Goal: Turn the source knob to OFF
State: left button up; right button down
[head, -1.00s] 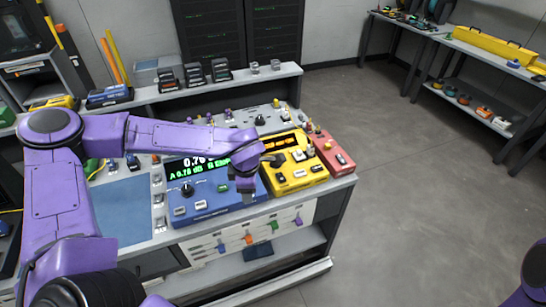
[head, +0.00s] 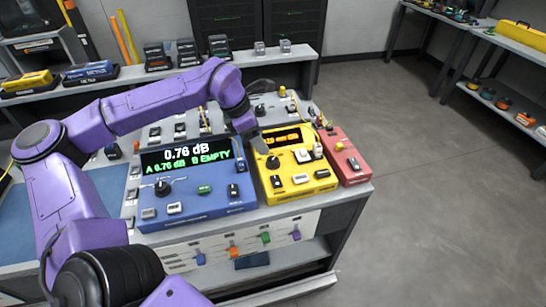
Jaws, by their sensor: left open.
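The yellow box (head: 304,178) stands on the bench between the blue box and the red box. It has an orange display (head: 284,138), a black knob (head: 273,162) at its left and several pale buttons. I take this knob for the source knob, but its markings are too small to read. My left gripper (head: 261,145) is open and points down over the back left of the yellow box, just behind the knob. I cannot tell whether it touches the knob. My right gripper is out of view.
The blue box (head: 207,205) has a screen reading 0.76 dB and its own black knob (head: 163,188). The red box (head: 344,158) stands close on the right. A grey panel with knobs and yellow connectors lies behind. Open floor (head: 430,200) is at the right.

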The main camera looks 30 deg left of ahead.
aim_at(272, 159)
pick_arm(q)
jog(key=x, duration=0.8)
jog(key=shift+w+f, duration=0.1)
jog(key=shift+f, duration=0.3)
jog(key=c, duration=1)
